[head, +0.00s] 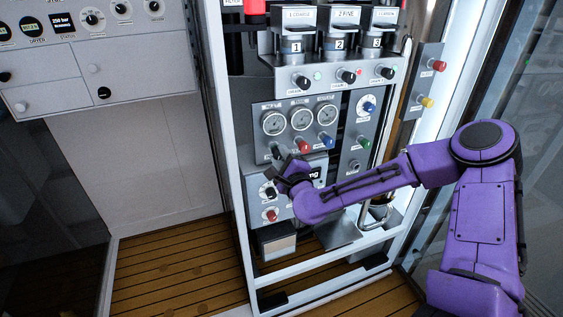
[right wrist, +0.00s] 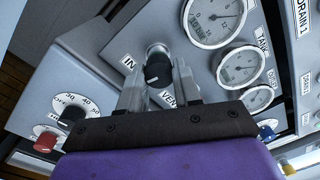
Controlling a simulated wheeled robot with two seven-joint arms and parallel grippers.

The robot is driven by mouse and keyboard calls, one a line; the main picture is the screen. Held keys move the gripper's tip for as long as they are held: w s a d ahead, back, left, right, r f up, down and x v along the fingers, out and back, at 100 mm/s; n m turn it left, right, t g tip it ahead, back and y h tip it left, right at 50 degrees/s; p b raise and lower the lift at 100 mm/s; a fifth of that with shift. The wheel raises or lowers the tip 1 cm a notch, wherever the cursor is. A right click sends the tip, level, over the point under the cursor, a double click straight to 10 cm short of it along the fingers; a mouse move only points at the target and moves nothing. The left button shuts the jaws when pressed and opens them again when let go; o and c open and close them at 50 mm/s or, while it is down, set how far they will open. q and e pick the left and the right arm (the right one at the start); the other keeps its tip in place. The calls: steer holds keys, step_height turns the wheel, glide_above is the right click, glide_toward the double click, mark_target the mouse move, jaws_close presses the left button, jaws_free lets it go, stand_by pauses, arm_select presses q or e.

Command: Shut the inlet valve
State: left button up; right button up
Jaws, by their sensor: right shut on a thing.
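The inlet valve is a black knob (right wrist: 158,70) on a grey panel (right wrist: 190,72), beside a label that starts "IN", partly covered. In the right wrist view my right gripper (right wrist: 157,78) has one finger on each side of the knob and is shut on it. In the head view my right gripper (head: 279,163) is at the lower left of the gauge panel (head: 262,147), and the knob is mostly hidden there. My left gripper is not in view.
Three gauges (head: 302,118) sit above a red knob (head: 304,146) and a blue knob (head: 326,141) to the right. Below are a black dial (head: 269,193) and a red button (head: 271,215). White frame rails (head: 322,264) cross low in front.

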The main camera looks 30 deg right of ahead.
steer(key=m+b, duration=0.1)
steer(key=m, duration=0.1)
steer(key=m+b, duration=0.2)
steer(key=shift+f+m, duration=0.4)
steer(key=m+b, duration=0.8)
steer(key=b, duration=0.3)
steer(key=m+b, duration=0.9)
steer(key=b, duration=0.2)
steer(key=m+g+b, duration=0.1)
steer(key=m+b, duration=0.7)
steer(key=b, duration=0.3)
steer(key=shift+a+r+m, duration=0.2)
steer(key=shift+a+m, duration=0.1)
steer(key=shift+m, duration=0.1)
steer(key=m+b, duration=0.2)
steer(key=shift+r+b, duration=0.2)
steer(key=shift+b, duration=0.1)
steer(key=shift+r+m+b, duration=0.15)
steer(key=shift+m+b, duration=0.15)
steer(key=o, duration=1)
steer(key=shift+o, duration=0.2)
